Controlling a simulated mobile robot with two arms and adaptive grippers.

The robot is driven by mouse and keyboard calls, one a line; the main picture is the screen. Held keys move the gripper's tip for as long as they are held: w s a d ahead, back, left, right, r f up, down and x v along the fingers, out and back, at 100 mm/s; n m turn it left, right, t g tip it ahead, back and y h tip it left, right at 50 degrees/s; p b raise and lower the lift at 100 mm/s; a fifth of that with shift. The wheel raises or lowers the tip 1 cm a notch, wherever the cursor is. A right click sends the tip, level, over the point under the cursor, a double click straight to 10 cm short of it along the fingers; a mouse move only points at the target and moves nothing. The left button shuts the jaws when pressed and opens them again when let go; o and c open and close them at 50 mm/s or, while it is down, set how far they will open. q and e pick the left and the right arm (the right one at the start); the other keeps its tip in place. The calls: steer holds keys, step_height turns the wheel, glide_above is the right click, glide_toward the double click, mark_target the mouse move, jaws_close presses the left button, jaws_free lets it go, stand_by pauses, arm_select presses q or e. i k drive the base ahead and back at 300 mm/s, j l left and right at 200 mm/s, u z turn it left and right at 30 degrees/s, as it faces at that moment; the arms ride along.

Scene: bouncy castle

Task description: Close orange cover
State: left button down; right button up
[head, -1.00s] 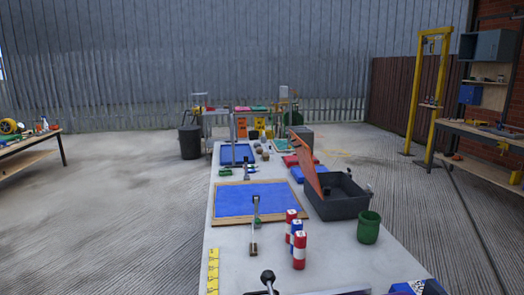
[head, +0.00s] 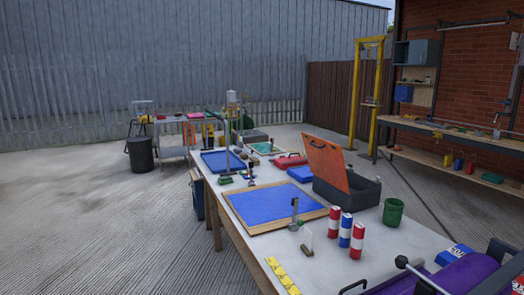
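The orange cover (head: 327,162) stands raised and open, tilted back, on the dark grey box (head: 351,199). It has a dark handle near its top edge. The box sits on the right side of the long work table, and its inside is mostly hidden from this angle. Neither of my grippers shows in the head view.
The long table (head: 225,214) also holds a blue panel in a wooden frame (head: 272,207), several red, white and blue cylinders (head: 345,230), a green cup (head: 393,212) and a purple item with black parts (head: 440,281). Open concrete floor (head: 90,235) lies left of the table.

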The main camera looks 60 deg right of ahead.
mark_target(326, 159)
steer(key=i+z, duration=0.4)
steer(key=i, duration=0.15)
steer(key=i+j+z, duration=0.2)
steer(key=i+z, duration=0.2)
steer(key=i, duration=0.15)
steer(key=i+j+z, duration=0.4)
steer(key=i+l, duration=0.1)
